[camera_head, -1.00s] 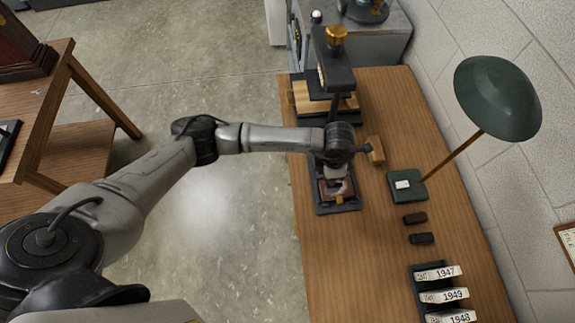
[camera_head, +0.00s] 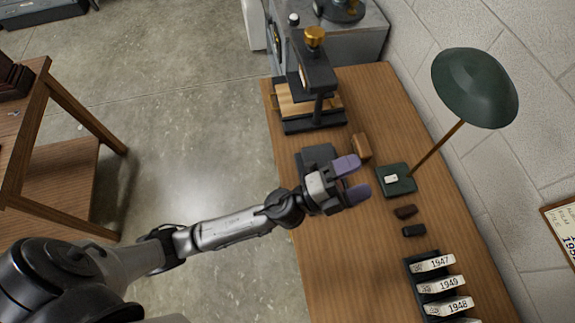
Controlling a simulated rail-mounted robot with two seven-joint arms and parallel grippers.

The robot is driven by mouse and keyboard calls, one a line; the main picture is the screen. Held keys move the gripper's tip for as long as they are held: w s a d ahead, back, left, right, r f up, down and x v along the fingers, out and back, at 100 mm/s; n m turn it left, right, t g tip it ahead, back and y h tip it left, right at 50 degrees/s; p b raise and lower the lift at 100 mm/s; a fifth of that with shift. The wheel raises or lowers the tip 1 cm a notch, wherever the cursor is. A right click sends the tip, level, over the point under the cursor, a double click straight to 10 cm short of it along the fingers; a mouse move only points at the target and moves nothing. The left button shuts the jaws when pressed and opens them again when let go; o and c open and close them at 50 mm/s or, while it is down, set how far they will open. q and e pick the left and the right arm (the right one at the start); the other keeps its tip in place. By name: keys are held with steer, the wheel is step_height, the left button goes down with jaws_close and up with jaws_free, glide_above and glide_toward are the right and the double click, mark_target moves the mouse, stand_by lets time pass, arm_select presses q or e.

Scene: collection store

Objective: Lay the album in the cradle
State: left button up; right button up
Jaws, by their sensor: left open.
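My left gripper (camera_head: 352,179) is open above the wooden bench, its two purple fingertips apart with nothing visible between them. A dark grey, flat tray-like piece, perhaps the cradle (camera_head: 315,156), lies on the bench just behind the gripper in the picture. The gripper and wrist hide its near part, so I cannot tell what lies there. I cannot make out the album for certain. Upright dark holders with white labels reading 1947 (camera_head: 433,264), 1949 (camera_head: 440,283) and 1948 (camera_head: 447,305) stand at the lower right. My right gripper is not in view.
A black press with a brass knob (camera_head: 314,37) stands at the bench's far end. A brown block (camera_head: 361,146), a green lamp (camera_head: 474,88) and two small dark blocks (camera_head: 405,212) (camera_head: 413,231) are near the gripper. The bench front (camera_head: 345,270) is clear.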

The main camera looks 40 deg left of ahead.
arm_select(q)
steer(key=s+a+f+n+g+y, duration=0.2)
steer(key=s+a+f+n+y, duration=0.1)
steer(key=a+f+n+y, duration=0.4)
steer(key=s+a+f+n+g+y, duration=0.35)
steer(key=a+f+n+y, duration=0.35)
steer(key=n, duration=0.3)
steer(key=s+a+f+n+g, duration=0.1)
steer(key=s+f+g, duration=0.2)
steer(key=s, duration=0.5)
steer(key=s+a+f+n+g, duration=0.1)
steer(key=s+a+f+g, duration=0.1)
steer(key=s+g, duration=0.3)
steer(key=s+f, duration=0.1)
steer(key=s, duration=0.2)
steer(key=shift+s+a+f+n+g+h, duration=0.15)
steer(key=shift+s+a+n+g+h, duration=0.15)
steer(key=shift+s+g+h, duration=0.1)
